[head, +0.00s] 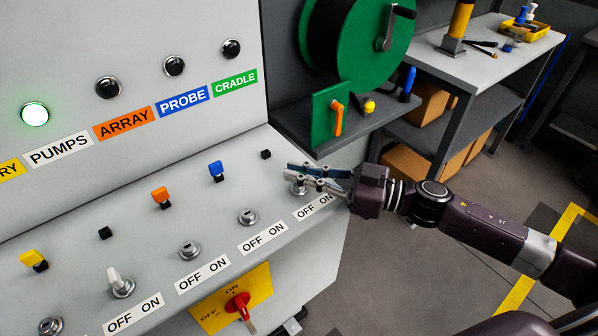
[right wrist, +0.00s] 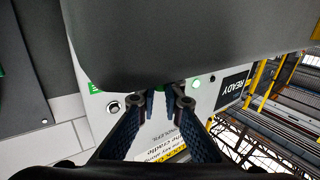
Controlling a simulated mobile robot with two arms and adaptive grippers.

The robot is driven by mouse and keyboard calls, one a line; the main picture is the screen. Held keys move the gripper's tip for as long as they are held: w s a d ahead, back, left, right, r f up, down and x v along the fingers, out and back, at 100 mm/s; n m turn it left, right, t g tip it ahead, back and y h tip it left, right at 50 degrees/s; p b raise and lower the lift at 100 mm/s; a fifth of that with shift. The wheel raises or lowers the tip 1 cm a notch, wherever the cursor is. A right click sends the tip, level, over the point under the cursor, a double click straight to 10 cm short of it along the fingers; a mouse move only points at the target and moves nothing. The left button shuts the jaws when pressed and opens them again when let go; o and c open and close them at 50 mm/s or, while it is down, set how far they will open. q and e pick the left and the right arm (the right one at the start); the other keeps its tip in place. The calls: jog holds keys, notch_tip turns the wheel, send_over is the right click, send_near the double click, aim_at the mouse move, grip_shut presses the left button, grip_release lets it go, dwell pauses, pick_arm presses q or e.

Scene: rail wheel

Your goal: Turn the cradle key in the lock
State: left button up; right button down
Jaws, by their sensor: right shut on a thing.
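My right gripper (head: 302,178) is shut with its fingertips right at the last lock on the sloped panel (head: 75,225), beside an OFF ON label (head: 314,207). The fingers cover most of that lock. In the right wrist view a small bit of the green key (right wrist: 160,87) shows between the fingertips (right wrist: 160,100). How far it sits in the lock and its turn angle are hidden. The black key holder (head: 266,154) behind the gripper is empty. The green CRADLE label (head: 235,83) has a dark lamp (head: 231,49) above it. My left gripper is not in view.
A white key (head: 119,281) stands in the pumps lock, and the pumps lamp (head: 35,114) glows green. Yellow (head: 33,258), orange (head: 160,196) and blue (head: 216,169) keys stand in holders. A red-handled switch (head: 239,303) is below. A green reel (head: 360,40) stands behind.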

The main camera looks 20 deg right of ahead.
jog(key=n+g+y+b, duration=0.1)
jog(key=n+g, duration=0.1)
jog(key=g, duration=0.1)
jog(key=shift+w+f+n+g+y, duration=0.1)
jog(key=shift+n+g+y, duration=0.2)
jog(key=shift+n+y, duration=0.1)
jog(key=shift+n+g+y, duration=0.3)
jog(key=shift+g, duration=0.3)
jog(key=shift+b, duration=0.35)
